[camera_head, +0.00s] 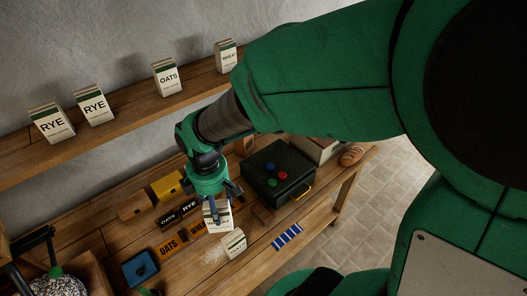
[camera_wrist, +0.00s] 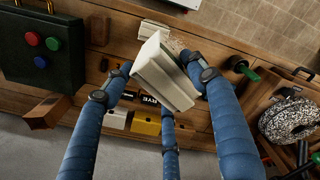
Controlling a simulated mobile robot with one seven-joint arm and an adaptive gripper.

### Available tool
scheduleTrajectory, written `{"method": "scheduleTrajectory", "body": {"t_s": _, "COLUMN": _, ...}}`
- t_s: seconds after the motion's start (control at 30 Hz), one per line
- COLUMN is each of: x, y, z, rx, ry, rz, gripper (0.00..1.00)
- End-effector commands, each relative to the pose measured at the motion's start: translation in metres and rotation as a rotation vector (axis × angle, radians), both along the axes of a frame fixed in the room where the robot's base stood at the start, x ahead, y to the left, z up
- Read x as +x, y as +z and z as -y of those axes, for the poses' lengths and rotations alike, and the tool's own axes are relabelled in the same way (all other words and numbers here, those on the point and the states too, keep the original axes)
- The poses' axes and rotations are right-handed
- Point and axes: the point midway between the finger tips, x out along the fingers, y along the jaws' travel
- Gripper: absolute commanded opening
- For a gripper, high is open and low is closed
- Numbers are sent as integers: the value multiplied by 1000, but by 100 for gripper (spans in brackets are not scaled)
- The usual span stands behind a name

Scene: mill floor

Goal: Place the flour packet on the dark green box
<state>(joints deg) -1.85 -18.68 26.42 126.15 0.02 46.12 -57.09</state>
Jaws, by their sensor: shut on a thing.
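My gripper (camera_head: 215,204) is shut on a white flour packet (camera_head: 218,218) over the workbench. In the wrist view the packet (camera_wrist: 166,76) sits tilted between my blue fingers. The label on the held packet is mostly hidden by the fingers. The dark green box (camera_head: 265,162) stands on the bench to the right of my gripper, apart from it. It has red, blue and green round knobs on top and a yellow handle at its front. It also shows at the upper left of the wrist view (camera_wrist: 40,72).
Another white packet (camera_head: 234,243) is on the bench beside spilled white powder. Lettered blocks (camera_head: 168,246), a yellow block (camera_head: 167,187) and a blue container (camera_head: 140,268) stand left. Bread (camera_head: 351,154) lies beyond the box. Labelled packets stand on the wall shelf (camera_head: 124,113).

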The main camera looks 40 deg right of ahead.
Motion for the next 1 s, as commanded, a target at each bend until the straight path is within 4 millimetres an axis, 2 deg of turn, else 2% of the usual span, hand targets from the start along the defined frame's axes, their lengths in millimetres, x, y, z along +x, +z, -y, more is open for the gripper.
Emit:
{"method": "scheduleTrajectory", "body": {"t_s": 0.2, "x": 28, "y": 4, "z": 45, "rx": 0, "ry": -159, "rz": -1, "gripper": 10}}
{"method": "scheduleTrajectory", "body": {"t_s": 0.5, "x": 57, "y": 4, "z": 113, "rx": 0, "ry": -373, "rz": 0, "gripper": 10}}
{"method": "scheduleTrajectory", "body": {"t_s": 0.7, "x": 69, "y": 2, "z": 163, "rx": 0, "ry": -516, "rz": -1, "gripper": 10}}
{"method": "scheduleTrajectory", "body": {"t_s": 1.0, "x": 75, "y": -4, "z": 244, "rx": 0, "ry": -730, "rz": 0, "gripper": 10}}
